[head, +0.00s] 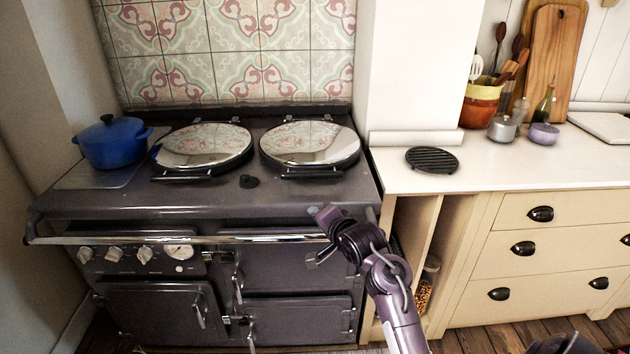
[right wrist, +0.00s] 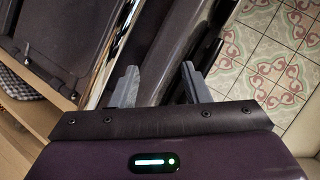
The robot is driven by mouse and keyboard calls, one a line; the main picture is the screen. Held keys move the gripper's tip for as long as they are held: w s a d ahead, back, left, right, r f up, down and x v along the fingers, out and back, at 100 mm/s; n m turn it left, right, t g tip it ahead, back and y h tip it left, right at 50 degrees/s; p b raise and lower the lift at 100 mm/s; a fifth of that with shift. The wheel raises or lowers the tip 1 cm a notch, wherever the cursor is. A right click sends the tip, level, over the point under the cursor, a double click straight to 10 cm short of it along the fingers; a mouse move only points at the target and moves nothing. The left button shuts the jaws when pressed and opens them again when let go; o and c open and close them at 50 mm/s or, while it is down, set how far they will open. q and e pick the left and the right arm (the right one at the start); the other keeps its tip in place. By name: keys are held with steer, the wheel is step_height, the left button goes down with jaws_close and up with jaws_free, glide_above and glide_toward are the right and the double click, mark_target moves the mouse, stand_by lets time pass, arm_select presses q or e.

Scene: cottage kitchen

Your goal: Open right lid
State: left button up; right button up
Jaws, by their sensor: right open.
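The stove's right lid (head: 309,142) is a round, shiny, mirror-like cover with a dark rim. It lies down flat over its hotplate in the head view, with its handle (head: 316,172) along the front edge. My right gripper (head: 320,212) is near the stove's front right edge, below and in front of this lid and apart from it. In the right wrist view its two grey fingers (right wrist: 158,84) stand apart with nothing held between them. My left gripper is not in view.
The matching left lid (head: 202,145) is also down. A blue pot (head: 110,142) stands at the stove's far left. A chrome rail (head: 200,239) runs along the stove front. A black trivet (head: 432,160) lies on the white counter to the right.

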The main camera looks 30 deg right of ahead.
mark_target(314, 177)
steer(key=shift+w+d+r+m+t+h, duration=0.1)
steer(key=shift+w+d+r+m+t, duration=0.7)
steer(key=shift+w, duration=1.2)
steer(key=shift+w+d+r+m+t+h, duration=0.15)
steer(key=shift+w+d+r+m, duration=0.25)
steer(key=shift+w+d+m, duration=1.25)
steer(key=shift+w+d+r+m+t+h, duration=0.1)
steer(key=shift+w+d+r+m+t, duration=0.45)
steer(key=shift+w, duration=1.85)
jaws_close()
